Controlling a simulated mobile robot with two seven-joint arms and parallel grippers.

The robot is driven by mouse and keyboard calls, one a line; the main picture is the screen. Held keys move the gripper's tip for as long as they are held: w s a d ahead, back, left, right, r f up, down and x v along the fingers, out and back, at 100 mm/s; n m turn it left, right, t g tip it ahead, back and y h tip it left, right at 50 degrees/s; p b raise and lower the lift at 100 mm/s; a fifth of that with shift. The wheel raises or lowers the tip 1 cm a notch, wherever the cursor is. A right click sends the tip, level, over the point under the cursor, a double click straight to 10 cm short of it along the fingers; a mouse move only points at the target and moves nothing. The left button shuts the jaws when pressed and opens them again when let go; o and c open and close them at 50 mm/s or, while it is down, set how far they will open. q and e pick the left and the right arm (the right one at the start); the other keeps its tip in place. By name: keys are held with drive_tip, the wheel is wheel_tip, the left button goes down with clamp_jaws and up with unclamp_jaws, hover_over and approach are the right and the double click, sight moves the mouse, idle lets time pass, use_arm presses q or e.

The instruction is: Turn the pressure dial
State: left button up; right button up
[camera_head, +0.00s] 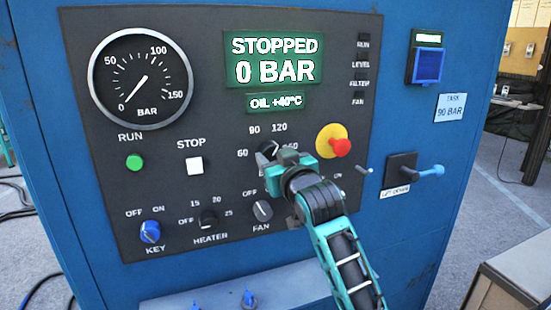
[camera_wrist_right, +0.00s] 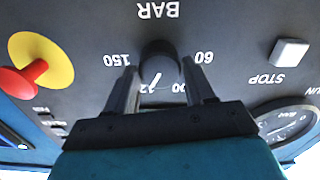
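The pressure dial (camera_head: 267,149) is a dark round knob on the control panel, ringed by numbers from 60 upward. My right gripper (camera_head: 281,160) is in front of it in the head view and covers part of it. In the right wrist view the dial (camera_wrist_right: 160,64) sits between the two fingertips of my right gripper (camera_wrist_right: 160,75), one on each side. The fingers look open, with little room beside the knob; contact is not clear. The dial's white mark slants toward the 120 label. The display (camera_head: 270,60) reads STOPPED, 0 BAR. My left gripper is not in view.
A red and yellow emergency button (camera_head: 333,141) is close right of my gripper. The fan knob (camera_head: 262,211) is just below, with heater (camera_head: 208,220) and key (camera_head: 150,232) knobs left. A white stop button (camera_head: 194,165) is left. A sign (camera_head: 450,107) reads 90 BAR.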

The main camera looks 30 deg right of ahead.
drive_tip(key=c, duration=0.6)
drive_tip(key=shift+n, duration=0.3)
drive_tip(key=n, duration=1.1)
idle(0.3)
drive_tip(key=o, duration=1)
drive_tip(key=shift+o, duration=0.2)
